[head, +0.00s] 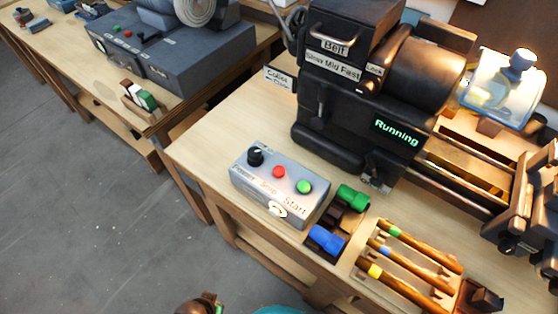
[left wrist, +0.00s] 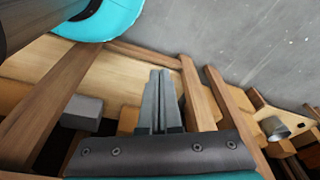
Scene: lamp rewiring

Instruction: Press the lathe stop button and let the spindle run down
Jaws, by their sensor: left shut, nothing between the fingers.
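The lathe (head: 325,120) stands on the wooden bench, and its green display (head: 397,133) reads "Running". In front of it is a grey control box (head: 262,199) with a black knob (head: 255,157), a red stop button (head: 279,172) and a green start button (head: 304,187). Nothing covers the red button. My left gripper (left wrist: 159,75) shows in the left wrist view, its fingers together and empty, with wooden furniture parts beyond; the control box is not in that view. I cannot make out my left gripper in the head view. My right gripper is in neither view.
Beside the box lie a green-ended piece (head: 353,196) and a blue-ended piece (head: 327,239) in a dark holder. A rack of rods (head: 410,252) with coloured bands is to their right. A second bench (head: 100,93) stands at the left, across open grey floor.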

